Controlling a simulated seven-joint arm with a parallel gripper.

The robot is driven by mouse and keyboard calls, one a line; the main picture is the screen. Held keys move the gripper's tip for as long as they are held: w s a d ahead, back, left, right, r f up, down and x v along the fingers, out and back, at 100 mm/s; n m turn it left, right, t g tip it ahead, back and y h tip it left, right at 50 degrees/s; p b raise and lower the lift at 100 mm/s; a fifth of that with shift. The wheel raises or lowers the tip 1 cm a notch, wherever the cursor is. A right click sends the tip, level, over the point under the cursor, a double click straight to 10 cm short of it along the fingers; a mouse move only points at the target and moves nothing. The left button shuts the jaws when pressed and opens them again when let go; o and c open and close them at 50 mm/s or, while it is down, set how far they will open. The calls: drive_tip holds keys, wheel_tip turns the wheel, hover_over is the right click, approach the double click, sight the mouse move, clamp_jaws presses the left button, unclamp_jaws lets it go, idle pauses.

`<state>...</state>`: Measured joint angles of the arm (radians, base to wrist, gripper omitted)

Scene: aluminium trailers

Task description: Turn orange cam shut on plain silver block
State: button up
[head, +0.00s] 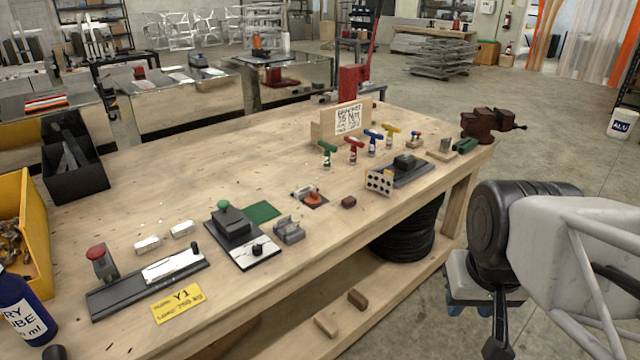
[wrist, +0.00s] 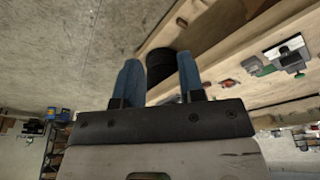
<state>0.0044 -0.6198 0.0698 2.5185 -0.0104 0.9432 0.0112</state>
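A small fixture on the bench carries an orange-red cam (head: 313,197) on a dark base, with a silver block (head: 301,191) beside it. The cam's exact angle, and whether it touches the block, are too small to tell. A small orange-red spot, likely the cam (wrist: 228,86), shows in the wrist view to the right of the fingers. My gripper (wrist: 160,82) has two blue fingers standing apart with nothing between them. In the head view my gripper is off the bench's right front side, well away from the fixture, its fingertips not clearly seen.
A grey stepped block (head: 289,231), a green mat (head: 262,212) and a green-knobbed fixture (head: 232,222) stand left of the cam. A brown block (head: 348,202) and a perforated plate (head: 379,182) stand right. Several coloured T-handles stand behind. Open floor lies around my gripper.

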drive_tip(key=w+a+r+n, duration=0.1)
drive_tip(key=w+a+r, duration=0.1)
drive_tip(key=w, duration=0.7)
drive_tip(key=w+a+r+n, duration=0.1)
drive_tip(key=w+a+r, duration=0.1)
drive_tip(key=w, duration=0.6)
drive_tip(key=n+g, duration=0.3)
drive_tip(key=n, duration=0.4)
hover_over(314, 192)
drive_tip(key=f, duration=1.7)
drive_tip(key=shift+s+d+f, duration=0.2)
drive_tip(key=shift+f, duration=0.15)
drive_tip(key=shift+w+a+f, duration=0.2)
drive_tip(key=shift+w+f, duration=0.05)
drive_tip(key=shift+f, duration=0.1)
drive_tip(key=shift+f, duration=3.8)
